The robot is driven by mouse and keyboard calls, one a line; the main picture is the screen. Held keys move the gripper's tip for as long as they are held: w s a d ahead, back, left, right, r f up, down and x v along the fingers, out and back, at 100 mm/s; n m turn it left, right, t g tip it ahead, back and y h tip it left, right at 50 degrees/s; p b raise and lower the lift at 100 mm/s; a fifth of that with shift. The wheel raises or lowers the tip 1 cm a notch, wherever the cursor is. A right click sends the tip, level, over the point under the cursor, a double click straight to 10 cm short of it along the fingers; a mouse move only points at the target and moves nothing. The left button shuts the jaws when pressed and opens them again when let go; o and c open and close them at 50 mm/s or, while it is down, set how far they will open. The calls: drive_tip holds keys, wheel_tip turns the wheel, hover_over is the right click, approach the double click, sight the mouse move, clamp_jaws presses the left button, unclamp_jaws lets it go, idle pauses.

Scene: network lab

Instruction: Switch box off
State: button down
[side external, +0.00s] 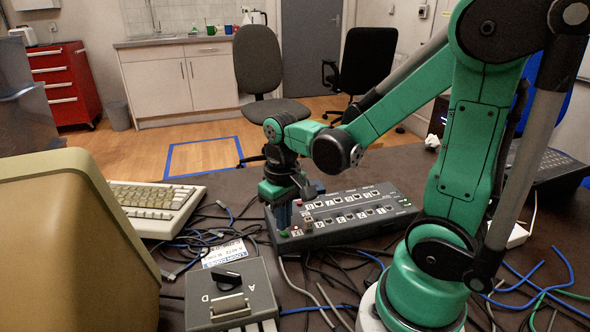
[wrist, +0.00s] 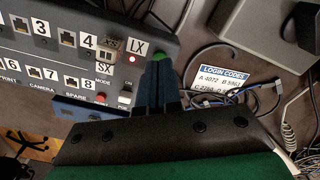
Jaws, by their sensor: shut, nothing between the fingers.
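The dark grey network box (side external: 350,228) lies on the desk, its top covered with numbered ports. My gripper (side external: 284,226) points down over its left end, blue fingers together. In the wrist view the shut fingers (wrist: 158,64) reach the box's edge, with a round green part (wrist: 159,56) at their tips; I cannot tell whether they touch it.
A grey box with a black knob (side external: 228,278) stands in front. A login codes card (side external: 226,253) lies beside it; loose cables cover much of the desk. A beige keyboard (side external: 155,207) and a beige monitor casing (side external: 75,245) are at left. Space above the network box is open.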

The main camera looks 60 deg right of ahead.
drive_tip(key=shift+f, duration=0.65)
idle(0.4)
drive_tip(key=shift+r, duration=2.5)
drive_tip(key=w+a+r+n+t, duration=0.2)
drive_tip(key=a+r+n+t, duration=0.1)
drive_tip(key=a+t, duration=0.3)
drive_tip(key=shift+r+t, duration=0.45)
drive_tip(key=shift+t, duration=0.15)
